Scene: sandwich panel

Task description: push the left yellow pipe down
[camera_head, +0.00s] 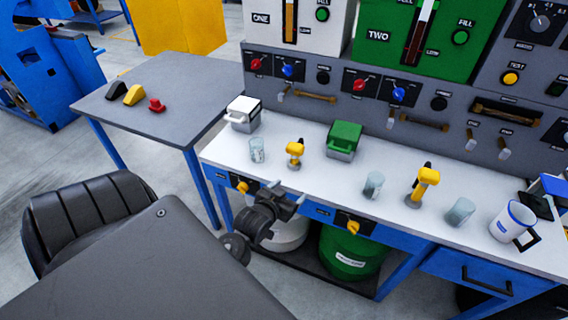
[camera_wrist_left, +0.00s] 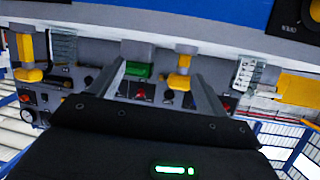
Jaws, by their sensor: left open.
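The left yellow pipe (camera_head: 295,152) stands upright on the white bench top (camera_head: 330,178), between a clear glass and a green box. The right yellow pipe (camera_head: 424,183) stands farther right. My left gripper (camera_head: 290,195) is open and empty at the bench's front edge, just in front of the left pipe and apart from it. The left wrist view looks upside down; there the left pipe (camera_wrist_left: 183,65) shows beyond the open fingers (camera_wrist_left: 160,82), nearer one finger. The right pipe (camera_wrist_left: 25,48) is at that view's left edge. My right gripper is not in view.
Near the left pipe are a glass (camera_head: 257,150), a white box (camera_head: 242,114) and the green box (camera_head: 344,140). More glasses (camera_head: 373,185) and a mug (camera_head: 512,221) stand to the right. Yellow valves (camera_head: 352,227) sit on the blue front.

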